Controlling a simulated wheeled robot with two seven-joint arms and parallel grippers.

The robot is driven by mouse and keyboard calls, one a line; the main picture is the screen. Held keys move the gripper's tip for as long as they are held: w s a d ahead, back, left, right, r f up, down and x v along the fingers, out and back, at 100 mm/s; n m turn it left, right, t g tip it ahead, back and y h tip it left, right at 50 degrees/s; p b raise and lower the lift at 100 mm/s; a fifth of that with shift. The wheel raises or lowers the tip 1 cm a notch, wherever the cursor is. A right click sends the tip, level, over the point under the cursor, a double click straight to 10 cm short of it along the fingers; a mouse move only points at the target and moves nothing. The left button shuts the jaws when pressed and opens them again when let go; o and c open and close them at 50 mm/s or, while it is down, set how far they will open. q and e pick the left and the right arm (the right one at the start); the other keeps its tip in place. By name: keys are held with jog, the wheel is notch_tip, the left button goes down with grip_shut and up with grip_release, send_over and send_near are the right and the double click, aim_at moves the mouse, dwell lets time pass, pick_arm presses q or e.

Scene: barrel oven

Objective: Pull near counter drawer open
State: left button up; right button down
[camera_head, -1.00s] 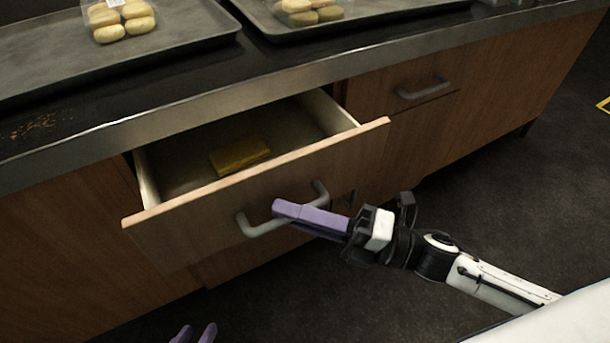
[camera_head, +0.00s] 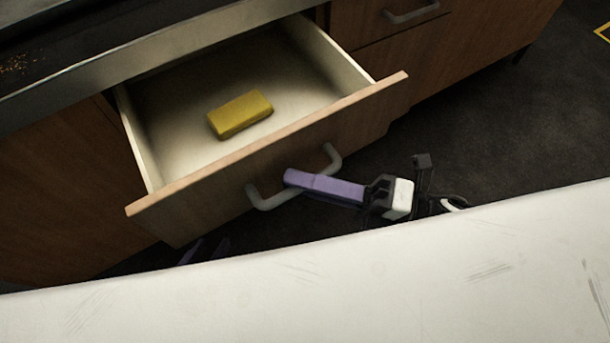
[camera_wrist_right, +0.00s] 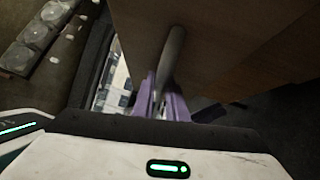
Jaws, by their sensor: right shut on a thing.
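The near counter drawer (camera_head: 290,150) is pulled well out of the wooden counter. A yellow block (camera_head: 240,114) lies on its pale floor. The grey bar handle (camera_head: 270,201) is on the drawer front. My right gripper (camera_head: 290,179), with purple fingers, is shut on the handle. In the right wrist view the fingers (camera_wrist_right: 163,105) close around the handle (camera_wrist_right: 173,50), and the wooden drawer front (camera_wrist_right: 215,35) fills the upper part. My left gripper (camera_head: 205,250) shows only as dark purple fingertips below the drawer, mostly hidden behind a white surface of mine.
The counter's metal edge (camera_head: 170,43) runs above the drawer. A second drawer (camera_head: 400,38) with a grey handle (camera_head: 411,14) is closed at the upper right. Dark floor (camera_head: 480,120) lies open to the right of the drawer.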

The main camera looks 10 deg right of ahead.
jog(key=c, duration=1.8)
grip_release()
jog(key=shift+o, duration=0.2)
jog(key=shift+d, duration=0.1)
jog(key=v, duration=1)
jog(key=shift+p, duration=0.45)
jog(key=shift+d, duration=0.1)
jog(key=shift+s, duration=0.1)
